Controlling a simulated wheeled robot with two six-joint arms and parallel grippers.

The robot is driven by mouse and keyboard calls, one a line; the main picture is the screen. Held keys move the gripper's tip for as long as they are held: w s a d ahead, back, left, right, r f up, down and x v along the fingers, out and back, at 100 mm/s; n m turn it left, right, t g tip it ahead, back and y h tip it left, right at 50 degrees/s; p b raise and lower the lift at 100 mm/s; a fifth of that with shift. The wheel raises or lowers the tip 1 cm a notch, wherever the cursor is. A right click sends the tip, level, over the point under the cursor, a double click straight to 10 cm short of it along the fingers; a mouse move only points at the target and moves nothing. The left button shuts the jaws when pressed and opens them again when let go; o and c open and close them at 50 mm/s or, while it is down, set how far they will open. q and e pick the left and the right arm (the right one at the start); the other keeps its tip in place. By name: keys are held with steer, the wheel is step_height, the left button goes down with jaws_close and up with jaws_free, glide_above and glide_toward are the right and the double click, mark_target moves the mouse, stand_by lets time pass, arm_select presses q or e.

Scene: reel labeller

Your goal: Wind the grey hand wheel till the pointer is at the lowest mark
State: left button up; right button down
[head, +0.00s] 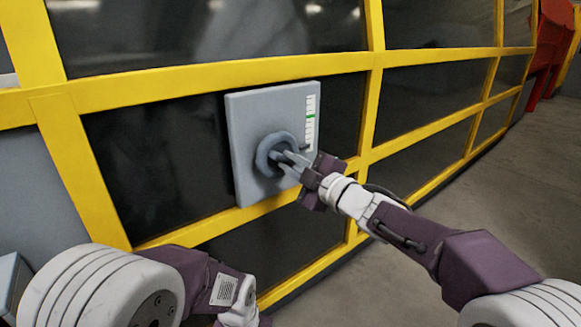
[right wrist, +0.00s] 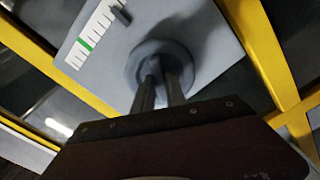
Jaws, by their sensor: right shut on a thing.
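The grey hand wheel (head: 264,153) sits on a light grey panel (head: 245,115) fixed to the yellow frame. It also shows in the right wrist view (right wrist: 178,56). A white scale (head: 311,105) with a green mark runs up the panel's right side. The dark pointer (head: 305,149) is near the scale's lower end; it also shows in the right wrist view (right wrist: 121,15). Whether it is exactly on the lowest mark I cannot tell. My right gripper (head: 286,159) is shut on the wheel's middle, its fingers partly hiding it.
Yellow bars (head: 373,120) frame dark panes around the panel. Open grey floor (head: 470,180) lies to the right, and a red object (head: 552,45) stands far off at the upper right. My left arm fills the lower left.

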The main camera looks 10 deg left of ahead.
steer(key=n+b, duration=0.1)
steer(key=n, duration=0.4)
steer(key=shift+f+b, duration=0.1)
steer(key=shift+b, duration=0.3)
steer(key=shift+n, duration=0.3)
steer(key=c, duration=1.4)
jaws_free()
steer(key=shift+o, duration=0.2)
steer(key=shift+d, duration=0.1)
